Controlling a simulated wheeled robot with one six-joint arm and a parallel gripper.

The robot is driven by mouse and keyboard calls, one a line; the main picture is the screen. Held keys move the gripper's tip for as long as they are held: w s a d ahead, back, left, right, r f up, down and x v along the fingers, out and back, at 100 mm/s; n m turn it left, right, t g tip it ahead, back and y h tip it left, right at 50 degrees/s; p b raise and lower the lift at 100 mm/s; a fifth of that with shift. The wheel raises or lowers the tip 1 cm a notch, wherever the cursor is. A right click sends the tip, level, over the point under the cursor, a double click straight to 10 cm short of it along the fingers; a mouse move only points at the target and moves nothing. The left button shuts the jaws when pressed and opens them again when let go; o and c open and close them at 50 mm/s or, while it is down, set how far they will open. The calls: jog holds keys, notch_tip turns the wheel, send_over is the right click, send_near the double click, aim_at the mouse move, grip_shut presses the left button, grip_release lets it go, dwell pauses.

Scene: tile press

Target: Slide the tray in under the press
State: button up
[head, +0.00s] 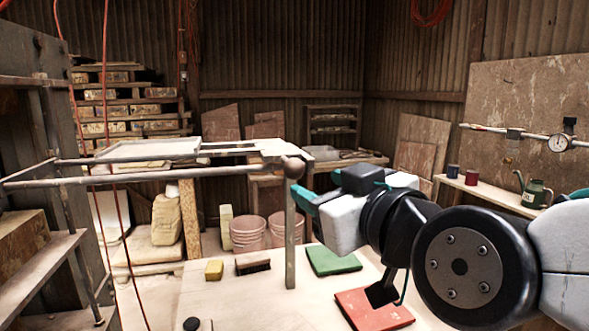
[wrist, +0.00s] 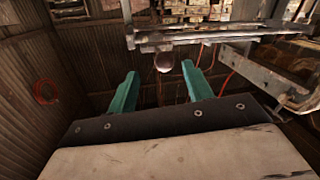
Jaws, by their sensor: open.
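The tray (head: 150,150) looks like a pale, flat plate lying on two metal rails at the left of the head view. Its nearer right end carries a round brown knob (head: 293,167), though I cannot tell whether that knob belongs to the tray or a rail. In the wrist view the knob (wrist: 164,62) shows between and beyond my teal fingertips. My gripper (head: 308,190) is open and empty, just right of the knob; it also shows in the wrist view (wrist: 160,75). The press (head: 35,120) stands at the far left as a dark metal frame, partly cut off.
A metal post (head: 290,235) stands under the rail end. Pink buckets (head: 247,234) stand behind. Red cords (head: 118,220) hang by the press.

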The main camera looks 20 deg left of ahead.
aim_at(299, 172)
jog(key=shift+a+r, duration=0.3)
jog(key=shift+a, duration=0.1)
jog(key=shift+w+a, duration=0.2)
jog(key=shift+a, duration=0.05)
jog(key=shift+x, duration=3.4)
jog(key=shift+r, duration=0.2)
